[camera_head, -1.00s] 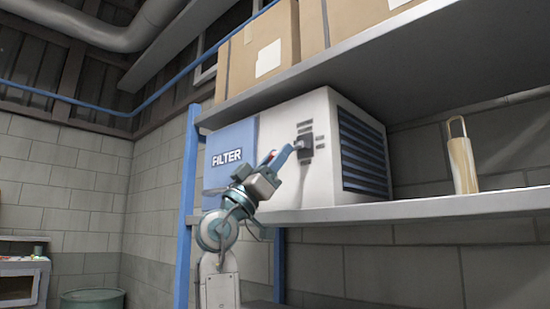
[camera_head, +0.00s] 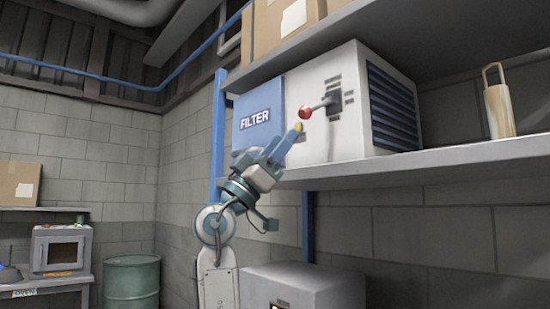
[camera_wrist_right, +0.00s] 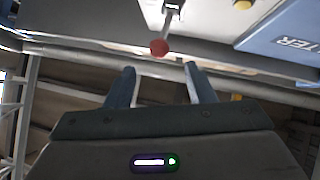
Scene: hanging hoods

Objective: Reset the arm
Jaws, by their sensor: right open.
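My right gripper (camera_head: 291,137) is in front of the white unit, just below and left of the lever's red knob. In the right wrist view its two fingers (camera_wrist_right: 160,72) are spread with nothing between them. The red knob (camera_head: 305,113) sits on a short lever on the front of the white unit (camera_head: 308,85), and it also shows in the wrist view (camera_wrist_right: 159,47) beyond the fingertips. The knob looks apart from the fingers. My left gripper is not in view.
The blue FILTER panel (camera_head: 258,124) is left of the lever. The unit stands on a grey shelf (camera_head: 430,162) with a blue post (camera_head: 219,125). A tan handled container (camera_head: 499,108) stands at right. A green drum (camera_head: 131,282) and a grey box (camera_head: 305,288) are lower down.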

